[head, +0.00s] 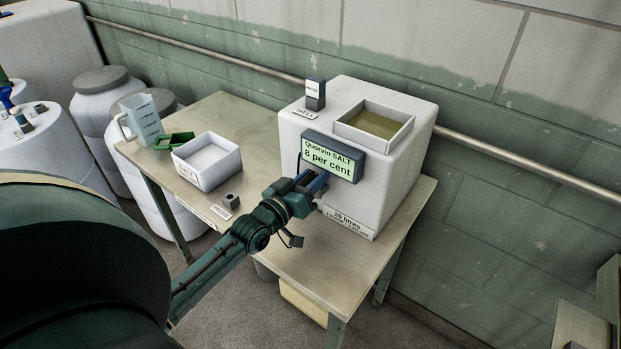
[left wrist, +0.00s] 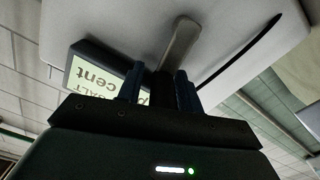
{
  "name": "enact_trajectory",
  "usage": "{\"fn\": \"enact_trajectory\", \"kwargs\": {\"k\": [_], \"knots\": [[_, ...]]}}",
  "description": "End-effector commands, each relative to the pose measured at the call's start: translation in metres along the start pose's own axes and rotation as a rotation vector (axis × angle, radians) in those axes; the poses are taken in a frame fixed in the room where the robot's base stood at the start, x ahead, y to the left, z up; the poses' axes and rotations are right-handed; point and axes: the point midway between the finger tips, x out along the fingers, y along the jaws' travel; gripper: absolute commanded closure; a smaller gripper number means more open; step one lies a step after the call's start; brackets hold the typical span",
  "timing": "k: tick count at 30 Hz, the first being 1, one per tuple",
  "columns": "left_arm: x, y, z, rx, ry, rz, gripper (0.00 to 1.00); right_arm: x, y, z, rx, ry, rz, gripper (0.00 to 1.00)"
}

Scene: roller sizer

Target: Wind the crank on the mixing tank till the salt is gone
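The mixing tank (head: 390,190) is a white box on the table, with an open top of yellowish liquid (head: 375,124). Its display (head: 332,157) reads "Quorvin SALT 8 per cent". My left gripper (head: 312,183) is at the tank's front face, just below the display, and hides the crank in the head view. In the left wrist view the crank's grey arm (left wrist: 180,42) runs down from the tank to a dark grip between my blue fingers (left wrist: 160,88), which appear closed around it. No salt can be made out in the liquid. My right gripper is not in view.
A white tray (head: 181,156) of white material, a green scoop (head: 174,141) and a clear jug (head: 143,118) stand on the table's left part. A small grey block (head: 233,200) lies in front. A dark block (head: 315,94) stands on the tank. A pipe runs along the wall behind.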

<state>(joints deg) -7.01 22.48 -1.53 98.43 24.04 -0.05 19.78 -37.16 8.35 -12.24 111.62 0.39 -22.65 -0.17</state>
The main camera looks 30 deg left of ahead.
Motion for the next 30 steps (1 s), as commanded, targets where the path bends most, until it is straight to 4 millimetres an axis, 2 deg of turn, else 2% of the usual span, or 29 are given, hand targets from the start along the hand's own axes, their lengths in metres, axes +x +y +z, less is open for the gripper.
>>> {"fn": "enact_trajectory", "kwargs": {"k": [3, 10, 14, 30], "knots": [[0.0, -0.001, 0.0, 0.001, -0.001, -0.002, 0.55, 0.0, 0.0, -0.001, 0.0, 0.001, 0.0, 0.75], [-0.001, -0.002, 0.0, 0.002, -0.002, -0.003, 0.55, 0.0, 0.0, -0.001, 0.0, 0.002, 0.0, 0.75], [-0.01, -0.002, 0.002, 0.002, -0.004, -0.003, 0.55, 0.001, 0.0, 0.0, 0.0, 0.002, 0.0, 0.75], [-0.112, -0.002, 0.002, 0.002, -0.005, -0.003, 0.55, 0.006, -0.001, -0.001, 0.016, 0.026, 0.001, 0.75]]}}
